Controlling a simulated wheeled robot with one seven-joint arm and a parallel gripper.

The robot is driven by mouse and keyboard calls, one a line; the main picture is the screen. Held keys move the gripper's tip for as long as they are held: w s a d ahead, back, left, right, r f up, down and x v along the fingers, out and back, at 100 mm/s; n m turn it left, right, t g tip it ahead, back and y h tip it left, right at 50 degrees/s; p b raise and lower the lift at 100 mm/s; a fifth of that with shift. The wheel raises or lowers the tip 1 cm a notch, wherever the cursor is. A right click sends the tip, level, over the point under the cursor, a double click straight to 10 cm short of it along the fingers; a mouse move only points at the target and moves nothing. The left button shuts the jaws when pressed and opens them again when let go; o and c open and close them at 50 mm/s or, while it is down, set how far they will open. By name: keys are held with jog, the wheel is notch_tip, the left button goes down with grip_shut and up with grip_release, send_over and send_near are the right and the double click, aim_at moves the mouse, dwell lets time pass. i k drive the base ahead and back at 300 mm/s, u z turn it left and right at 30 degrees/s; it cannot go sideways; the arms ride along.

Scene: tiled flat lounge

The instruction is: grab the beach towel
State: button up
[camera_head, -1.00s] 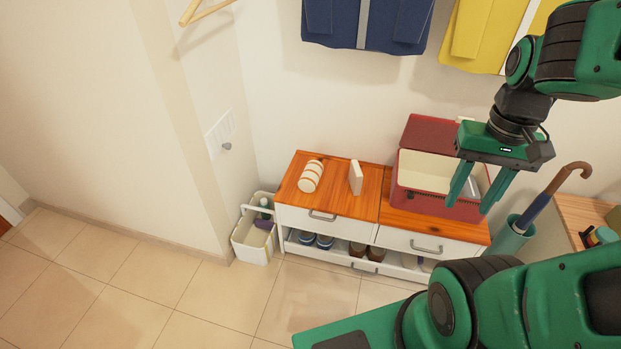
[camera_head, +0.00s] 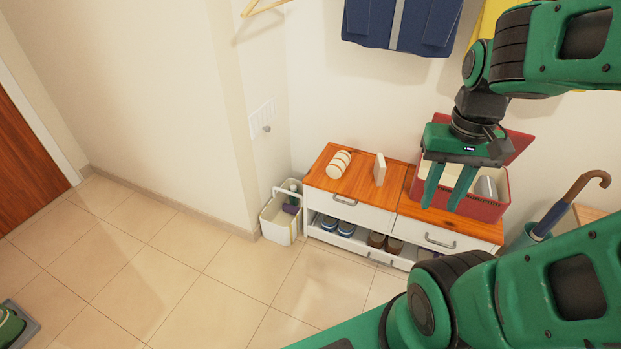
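The beach towel (camera_head: 340,164) looks like a small rolled bundle with white and tan stripes. It lies at the left end of the wooden top of a low white cabinet (camera_head: 348,206). My gripper (camera_head: 446,200) is to the right of the towel in the picture, in front of the red box. Its two green fingers point down and stand apart, with nothing held between them. The gripper hides part of the box.
A white block (camera_head: 379,169) stands just right of the towel. An open red box (camera_head: 486,208) is at the cabinet's right end. A white caddy (camera_head: 279,222) stands on the floor to the left. An umbrella (camera_head: 566,201) is at the right. The tiled floor (camera_head: 150,270) in front is mostly clear.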

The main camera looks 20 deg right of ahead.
aim_at(339, 164)
jog(key=u, duration=0.6)
jog(key=k, duration=0.8)
jog(key=u, duration=0.6)
jog(key=i, duration=1.1)
jog(key=z, duration=1.15)
jog(key=i, duration=0.8)
jog(key=z, duration=0.45)
